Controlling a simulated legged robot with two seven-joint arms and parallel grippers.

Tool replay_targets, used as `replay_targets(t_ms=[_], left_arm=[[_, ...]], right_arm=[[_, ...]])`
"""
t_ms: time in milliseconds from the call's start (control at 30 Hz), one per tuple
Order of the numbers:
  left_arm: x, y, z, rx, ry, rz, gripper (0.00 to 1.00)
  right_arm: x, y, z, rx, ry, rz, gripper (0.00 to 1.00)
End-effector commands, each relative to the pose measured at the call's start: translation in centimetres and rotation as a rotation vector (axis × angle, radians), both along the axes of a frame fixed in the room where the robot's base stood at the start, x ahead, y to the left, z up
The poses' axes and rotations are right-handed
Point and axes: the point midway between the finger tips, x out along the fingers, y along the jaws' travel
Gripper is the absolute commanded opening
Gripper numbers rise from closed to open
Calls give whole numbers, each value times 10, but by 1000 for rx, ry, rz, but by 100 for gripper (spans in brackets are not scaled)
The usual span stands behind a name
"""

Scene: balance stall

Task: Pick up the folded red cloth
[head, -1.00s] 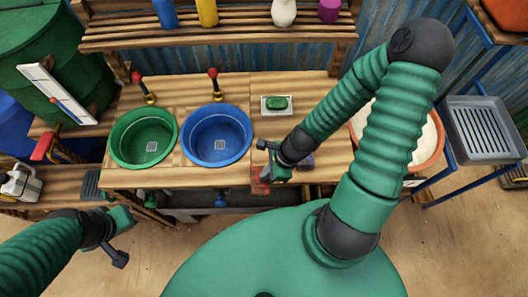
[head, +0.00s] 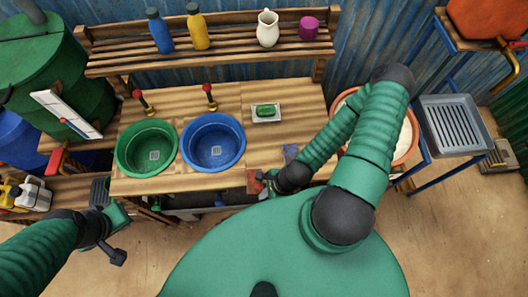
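The folded red cloth (head: 254,182) lies at the front edge of the wooden counter, below the blue basin, in the head view. My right gripper (head: 267,183) is low at the counter's front edge, just right of the cloth and very close to it. Its wrist and fingers cover the cloth's right side, so I cannot tell whether it touches the cloth or how wide the fingers are. My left gripper (head: 118,236) is at the lower left, away from the counter top, with its fingers apart and nothing between them.
A green basin (head: 147,172) and a blue basin (head: 239,153) are set in the counter. A dish with green soap (head: 265,111) stands behind. A shelf (head: 230,55) holds bottles and a jug.

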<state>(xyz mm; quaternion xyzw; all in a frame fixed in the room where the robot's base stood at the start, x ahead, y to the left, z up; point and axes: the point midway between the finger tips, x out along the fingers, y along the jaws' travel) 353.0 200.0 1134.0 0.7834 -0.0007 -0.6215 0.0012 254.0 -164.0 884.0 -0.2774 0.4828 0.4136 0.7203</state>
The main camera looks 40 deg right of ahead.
Motion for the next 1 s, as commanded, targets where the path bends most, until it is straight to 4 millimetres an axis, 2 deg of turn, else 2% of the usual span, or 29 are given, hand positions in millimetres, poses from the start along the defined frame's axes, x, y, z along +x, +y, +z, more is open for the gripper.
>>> replay_targets(t_ms=[67,633,900,1000], left_arm=[[0,0,0,0,0,0,0],[0,0,0,0,0,0,0],[0,0,1,0,0,0,0],[0,0,8,0,0,0,0]], right_arm=[[0,0,0,0,0,0,6],[0,0,0,-1,1,-1,80],[0,0,1,0,0,-1,80],[-1,-2,9,0,0,-1,80]])
